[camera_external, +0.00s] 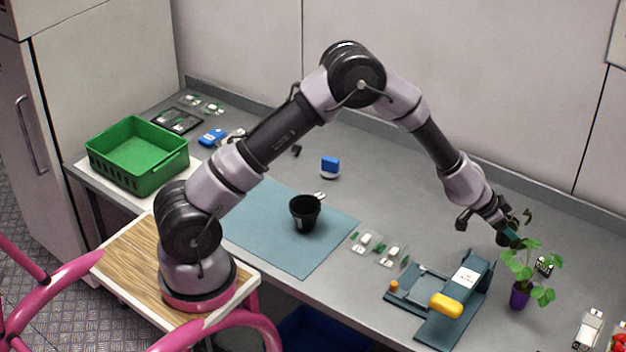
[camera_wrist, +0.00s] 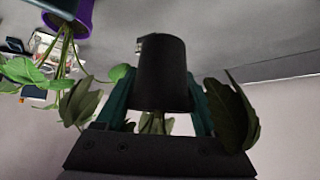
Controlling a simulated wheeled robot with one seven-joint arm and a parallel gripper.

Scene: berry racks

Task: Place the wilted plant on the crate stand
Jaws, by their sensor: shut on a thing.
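My gripper (camera_external: 511,236) is at the far right of the bench, beside and above a healthy-looking green plant in a purple pot (camera_external: 520,295). In the wrist view my gripper (camera_wrist: 158,100) has its teal fingers shut on the wilted plant's black pot (camera_wrist: 163,70). Dark, drooping leaves (camera_wrist: 232,115) hang on both sides of the fingers. In the external view the wilted plant (camera_external: 526,216) is partly hidden by the gripper and the green plant. The purple pot (camera_wrist: 72,12) shows at the wrist view's upper left. I cannot tell which thing is the crate stand.
A green crate (camera_external: 137,155) stands at the bench's left end. A black pot (camera_external: 305,212) stands on a blue mat (camera_external: 255,222). A teal fixture (camera_external: 470,290) with a yellow piece (camera_external: 445,306) lies left of the purple pot. Small parts lie about; the mat's left part is clear.

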